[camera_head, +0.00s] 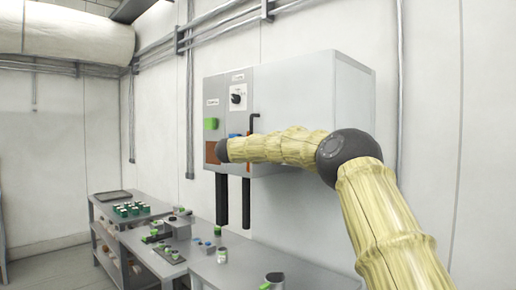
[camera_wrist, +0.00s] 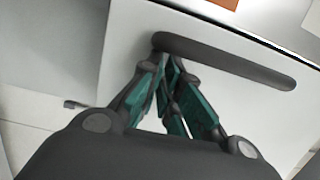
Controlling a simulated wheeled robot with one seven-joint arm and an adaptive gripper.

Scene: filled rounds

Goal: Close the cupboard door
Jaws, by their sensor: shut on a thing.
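The cupboard (camera_head: 315,95) is a grey box on the wall in the head view. No wide door gap shows there, but my arm covers the lower front, so I cannot tell whether the door is fully flush. In the wrist view the pale door panel (camera_wrist: 125,80) fills the middle, with the dark bar handle (camera_wrist: 230,62) across it. My gripper (camera_wrist: 165,62) has its teal fingers closed together on the left end of the handle. In the head view my fingers are hidden.
Beside the handle the front has a dial (camera_head: 236,97), a green part (camera_head: 210,124) and an orange panel (camera_head: 210,152). Dark vertical posts (camera_head: 221,200) hang below. A grey bench (camera_head: 200,265) with small jars, blocks and a tray (camera_head: 112,196) stands underneath.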

